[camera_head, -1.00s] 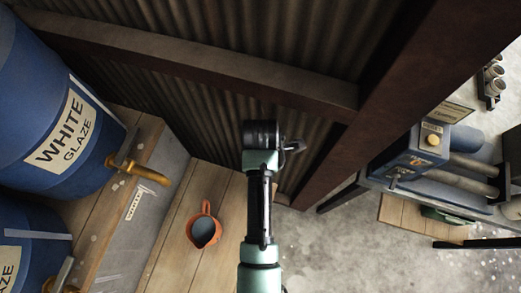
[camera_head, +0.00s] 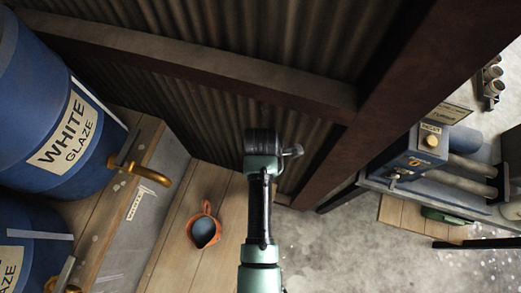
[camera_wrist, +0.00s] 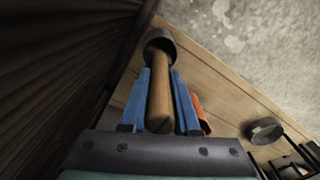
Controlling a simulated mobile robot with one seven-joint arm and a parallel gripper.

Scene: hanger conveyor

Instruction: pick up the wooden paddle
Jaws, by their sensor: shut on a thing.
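In the wrist view, my gripper (camera_wrist: 161,73) has its two blue fingers on either side of a brown wooden handle, which I take to be the wooden paddle (camera_wrist: 160,102). It is shut on it. The handle points away from the palm and meets a dark grey rounded piece (camera_wrist: 158,38) at its far end. I cannot tell whether that piece belongs to the paddle. In the head view, my dark wrist hides the fingers and the paddle.
An orange jug (camera_head: 203,230) with dark contents stands on the wooden bench (camera_head: 171,262), close to my arm. Blue glaze barrels (camera_head: 62,105) stand at left. A corrugated wall (camera_head: 205,112) lies just beyond my wrist. Machinery (camera_head: 425,158) stands at right; concrete floor lies between.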

